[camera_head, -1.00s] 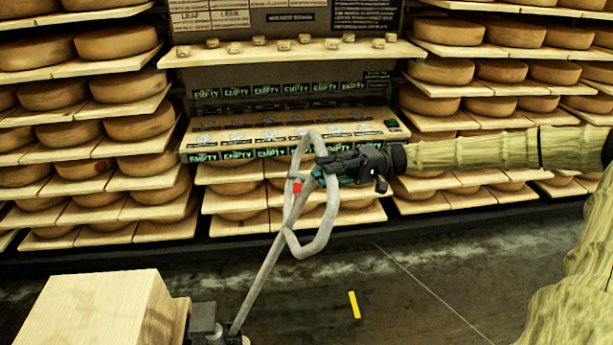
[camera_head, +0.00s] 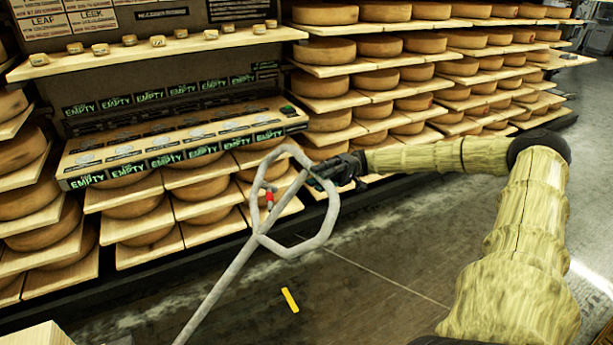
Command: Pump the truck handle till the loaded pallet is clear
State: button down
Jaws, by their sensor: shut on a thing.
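The truck handle is a grey looped bar (camera_head: 224,277) that rises tilted from the lower left to a closed loop with a small red lever (camera_head: 269,199). My gripper (camera_head: 318,180) is shut on the right upper side of the loop. My arm reaches it from the right. A corner of the pale wooden load (camera_head: 38,337) shows at the bottom left edge. The pallet, its underside and the truck's forks are out of view, so I cannot tell the gap below the pallet.
Shelves with cheese wheels (camera_head: 324,52) line the back and run off to the right. A sloped board with "EMPTY" labels (camera_head: 180,140) stands at the back left. A yellow strip (camera_head: 290,300) lies on the dark floor (camera_head: 380,290).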

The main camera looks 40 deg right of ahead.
jog(key=shift+s+d+f, duration=0.1)
jog(key=shift+d+f, duration=0.4)
jog(key=shift+d, duration=0.1)
jog(key=c, duration=1.3)
grip_release()
jog(key=shift+o, duration=0.2)
jog(key=v, duration=0.7)
jog(key=shift+d, duration=0.35)
jog(key=shift+f, duration=0.1)
